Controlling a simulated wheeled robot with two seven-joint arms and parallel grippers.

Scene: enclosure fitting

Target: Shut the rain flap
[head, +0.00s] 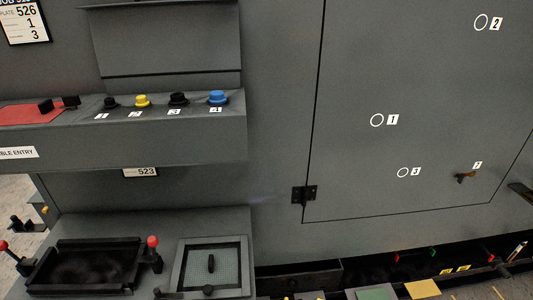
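A grey raised panel (165,42) stands above the row of push buttons at the upper left. It looks like the rain flap, though no label on it names it. A dark gap runs along its lower edge and a ledge crosses its top. The buttons below it, black, yellow, black and blue (217,97), are uncovered on a grey shelf (180,133). Neither of my grippers can be made out in the head view.
A large grey door (420,90) with numbered circles and a black hinge (304,195) fills the right. Below the shelf are a black-framed opening (85,267) with red-knobbed levers and a mesh-covered frame (212,264). A trough with small parts (430,270) runs along the lower right.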

